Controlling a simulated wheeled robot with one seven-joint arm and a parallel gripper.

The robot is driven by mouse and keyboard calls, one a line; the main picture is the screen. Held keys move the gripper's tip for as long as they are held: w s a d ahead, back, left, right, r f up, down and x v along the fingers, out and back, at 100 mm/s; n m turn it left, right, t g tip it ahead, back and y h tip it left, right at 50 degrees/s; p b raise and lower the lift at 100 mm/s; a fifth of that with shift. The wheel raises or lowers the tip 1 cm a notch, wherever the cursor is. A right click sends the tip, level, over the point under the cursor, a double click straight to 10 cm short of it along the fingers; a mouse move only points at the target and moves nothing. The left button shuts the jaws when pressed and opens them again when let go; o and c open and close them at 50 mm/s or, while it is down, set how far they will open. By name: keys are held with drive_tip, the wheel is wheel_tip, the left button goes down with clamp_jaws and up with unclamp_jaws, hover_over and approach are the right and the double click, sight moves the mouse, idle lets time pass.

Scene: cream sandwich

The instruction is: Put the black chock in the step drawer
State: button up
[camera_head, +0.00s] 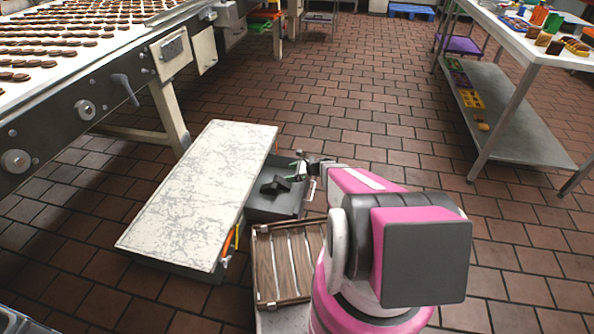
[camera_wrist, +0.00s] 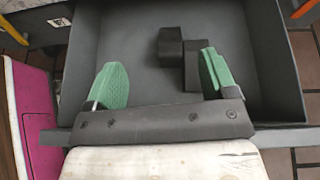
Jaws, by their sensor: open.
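The step (camera_head: 203,185) has a worn white top and stands low on the floor. Its grey drawer (camera_head: 268,212) is pulled out on the right side. The black chock (camera_head: 277,185) lies inside the drawer; in the wrist view it (camera_wrist: 172,47) rests on the drawer floor as a stepped dark block. My gripper (camera_head: 300,168) is at the drawer's outer end. In the wrist view its green-padded fingers (camera_wrist: 160,62) are spread apart over the drawer, with nothing held between them. The right finger partly overlaps the chock in the picture; I cannot tell whether they touch.
A wooden slatted crate (camera_head: 285,265) is beside the drawer, in front of it. A conveyor (camera_head: 125,70) with chocolate biscuits runs along the left. A metal table (camera_head: 515,100) with a lower shelf stands at the right. The tiled floor (camera_head: 370,130) between is clear.

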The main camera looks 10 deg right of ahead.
drive_tip(key=s+d+r+n+g+h, duration=0.2)
drive_tip(key=s+r+n+h, duration=0.4)
drive_tip(key=s+r+n, duration=0.4)
drive_tip(key=s+d+r+n+g+h, duration=0.2)
drive_tip(key=s+r+n+h, duration=0.4)
drive_tip(key=s+r+n, duration=0.5)
wheel_tip(320, 180, up, 4)
drive_tip(key=shift+s+d+r, duration=0.15)
drive_tip(key=shift+s+r, duration=0.05)
drive_tip(key=shift+s, duration=0.4)
drive_tip(key=shift+w, duration=0.1)
